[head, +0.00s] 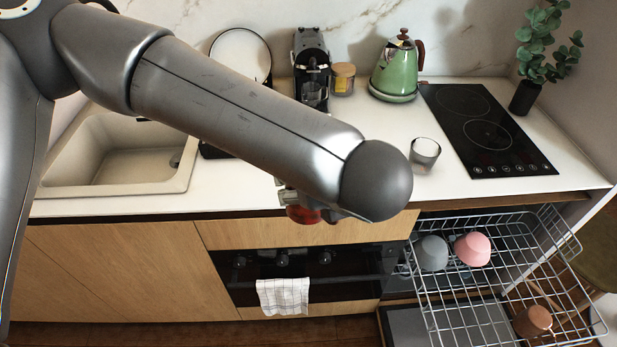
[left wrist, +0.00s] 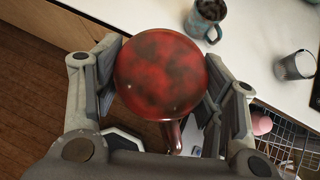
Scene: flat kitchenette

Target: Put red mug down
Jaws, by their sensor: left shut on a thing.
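The red mug (left wrist: 162,72) is between the two fingers of my left gripper (left wrist: 165,85), which is shut on it. Its round, dark-blotched red face fills the middle of the left wrist view, with the handle pointing toward the palm. In the head view only a small part of the red mug (head: 303,215) shows below my left forearm, in front of the counter's front edge. My arm hides most of the gripper there. My right gripper is in neither view.
The white counter (head: 450,190) holds a grey cup (head: 425,152), a green kettle (head: 398,68) and a black cooktop (head: 487,130). A blue-grey mug (left wrist: 212,15) stands on the counter in the wrist view. An open dishwasher rack (head: 500,285) with cups is below right.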

